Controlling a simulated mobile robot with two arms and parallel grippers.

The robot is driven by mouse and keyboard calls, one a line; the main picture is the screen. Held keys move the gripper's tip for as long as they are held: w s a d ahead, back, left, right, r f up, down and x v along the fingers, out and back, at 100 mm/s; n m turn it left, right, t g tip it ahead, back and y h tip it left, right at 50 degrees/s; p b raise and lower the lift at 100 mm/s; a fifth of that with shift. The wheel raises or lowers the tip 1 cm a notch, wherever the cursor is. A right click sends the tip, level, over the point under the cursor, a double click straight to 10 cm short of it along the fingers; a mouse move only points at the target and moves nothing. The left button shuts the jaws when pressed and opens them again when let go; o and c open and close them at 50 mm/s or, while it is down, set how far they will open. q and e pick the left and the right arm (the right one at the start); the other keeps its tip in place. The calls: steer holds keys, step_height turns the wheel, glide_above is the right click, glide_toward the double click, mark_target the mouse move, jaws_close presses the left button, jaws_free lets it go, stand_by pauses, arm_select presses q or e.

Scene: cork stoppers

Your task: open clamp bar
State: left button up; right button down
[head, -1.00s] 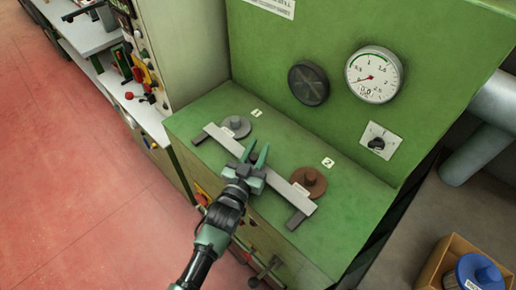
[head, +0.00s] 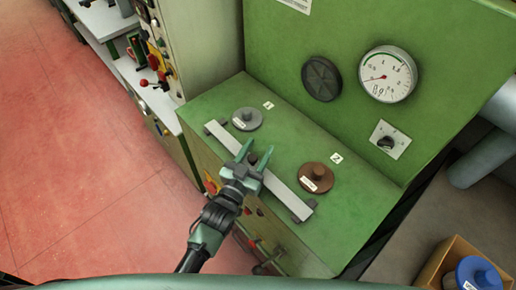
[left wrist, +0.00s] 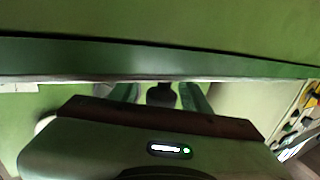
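The clamp bar (head: 287,190) is a long pale grey bar with dark end blocks, along the front of the green cabinet top. A small dark knob (head: 253,158) stands at its middle. My left gripper (head: 254,153) is over the bar with its fingers either side of the knob. In the left wrist view the fingers (left wrist: 160,93) look apart, with gaps beside a dark piece between them. A grey round stopper (head: 247,119) by label 1 and a brown one (head: 316,178) by label 2 sit behind the bar, clear of it. My right gripper is not in view.
A gauge (head: 388,74), a dark round disc (head: 321,79) and a switch (head: 388,141) are on the green back panel. A lever cabinet (head: 160,70) stands at left. A cardboard box (head: 437,264) with a blue item is at lower right. Red floor lies open at left.

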mark_target(251, 163)
arm_select(q)
steer(key=b+v, duration=0.1)
steer(key=v, duration=0.6)
steer(key=shift+s+a, duration=0.15)
steer(key=shift+s, duration=0.2)
stand_by(0.4)
